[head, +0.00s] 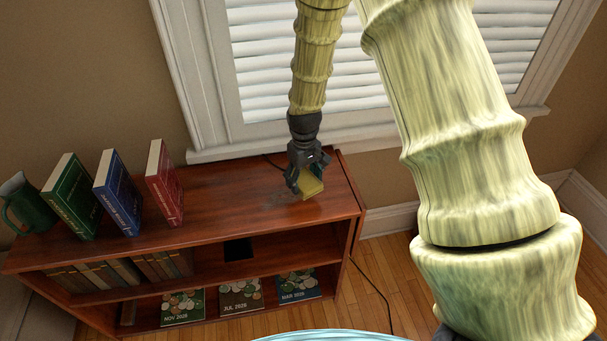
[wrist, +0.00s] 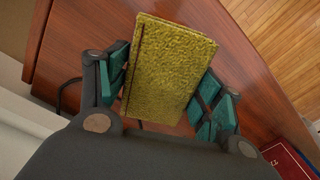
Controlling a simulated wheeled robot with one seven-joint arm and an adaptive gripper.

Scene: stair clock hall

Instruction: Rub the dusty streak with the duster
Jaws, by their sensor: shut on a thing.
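The duster is a yellow, rough-surfaced block (head: 312,188). It also fills the middle of the wrist view (wrist: 168,70). My gripper (head: 303,184) is shut on it, with teal finger pads on both sides of the block in the wrist view (wrist: 168,95). The duster is at the right part of the bookcase's reddish-brown top (head: 225,212); whether it touches the wood is hard to tell. A faint dull grey patch, apparently the dusty streak (head: 273,192), shows on the top just left of my gripper. Part of it may be hidden behind the gripper.
Green (head: 72,195), blue (head: 118,192) and red (head: 164,182) books stand on the top at left, beside a green jug (head: 24,204). A shuttered window (head: 270,60) is behind. Lower shelves hold books. A dark cord (head: 375,292) runs down at right.

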